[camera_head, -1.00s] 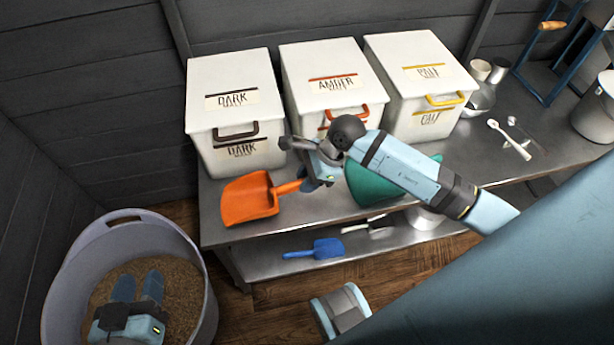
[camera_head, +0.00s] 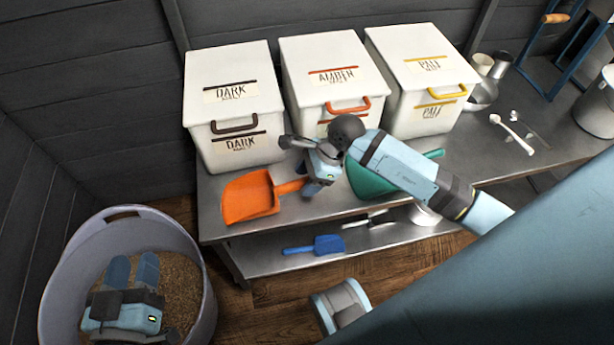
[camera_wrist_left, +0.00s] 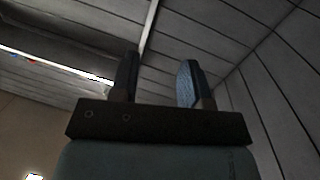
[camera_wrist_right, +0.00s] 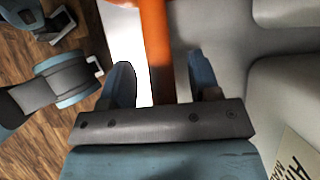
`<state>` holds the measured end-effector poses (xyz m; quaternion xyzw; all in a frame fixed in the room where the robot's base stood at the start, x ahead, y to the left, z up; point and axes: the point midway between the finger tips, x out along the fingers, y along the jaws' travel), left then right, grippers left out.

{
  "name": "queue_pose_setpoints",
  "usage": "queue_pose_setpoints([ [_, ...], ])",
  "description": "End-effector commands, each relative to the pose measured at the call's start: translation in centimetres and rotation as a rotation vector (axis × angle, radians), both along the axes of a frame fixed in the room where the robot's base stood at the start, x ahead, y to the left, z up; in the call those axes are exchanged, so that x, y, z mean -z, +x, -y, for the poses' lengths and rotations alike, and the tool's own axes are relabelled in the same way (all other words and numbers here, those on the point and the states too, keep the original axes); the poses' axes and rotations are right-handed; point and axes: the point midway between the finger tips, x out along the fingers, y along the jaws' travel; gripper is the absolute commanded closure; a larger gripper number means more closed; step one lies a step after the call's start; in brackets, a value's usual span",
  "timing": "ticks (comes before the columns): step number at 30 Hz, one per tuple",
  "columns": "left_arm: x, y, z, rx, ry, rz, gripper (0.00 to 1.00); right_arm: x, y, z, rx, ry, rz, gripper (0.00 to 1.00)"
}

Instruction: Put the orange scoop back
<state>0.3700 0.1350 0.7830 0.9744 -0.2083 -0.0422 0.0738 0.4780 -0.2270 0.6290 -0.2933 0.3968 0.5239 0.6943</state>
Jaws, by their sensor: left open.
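The orange scoop (camera_head: 248,196) lies on the steel table in front of the dark malt bin, its handle pointing right. My right gripper (camera_head: 306,188) is at the handle. In the right wrist view the orange handle (camera_wrist_right: 155,45) runs between the two fingers of my right gripper (camera_wrist_right: 162,82), with a visible gap to the right finger, so it looks open around the handle. My left gripper (camera_head: 133,268) is open and empty, over the grain in the grey tub. In the left wrist view its fingers (camera_wrist_left: 158,80) are apart with only walls beyond.
White lidded bins for dark (camera_head: 235,85), amber (camera_head: 335,75) and pale malt (camera_head: 425,75) line the table's back. A green scoop (camera_head: 372,184) lies just right of my right gripper. A blue scoop (camera_head: 318,245) lies on the lower shelf. The tub (camera_head: 62,275) stands left.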

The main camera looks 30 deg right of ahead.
Motion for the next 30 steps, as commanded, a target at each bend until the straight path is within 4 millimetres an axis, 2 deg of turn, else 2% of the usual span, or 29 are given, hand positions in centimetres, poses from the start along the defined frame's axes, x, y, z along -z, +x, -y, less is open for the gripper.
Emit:
queue_pose_setpoints([
  [8,-0.1,0.0,-0.1,-0.002,0.005,-0.005,0.57,-0.6,-0.1,0.4,0.0,-0.002,0.001,0.43],
  [14,0.6,0.0,-0.8,-0.015,0.046,-0.059,0.57,-3.9,-0.5,2.2,0.0,-0.005,0.003,0.43],
  [21,3.8,-0.8,-1.9,-0.035,0.116,-0.181,0.57,-8.6,-1.3,4.9,-0.001,-0.005,0.003,0.43],
  [26,5.2,-1.4,-2.3,-0.041,0.142,-0.235,0.57,-10.7,-1.7,6.2,0.0,-0.002,0.001,0.43],
  [30,5.5,-1.4,-2.5,-0.045,0.147,-0.252,0.57,-11.6,-1.8,6.7,0.0,-0.001,0.0,0.43],
])
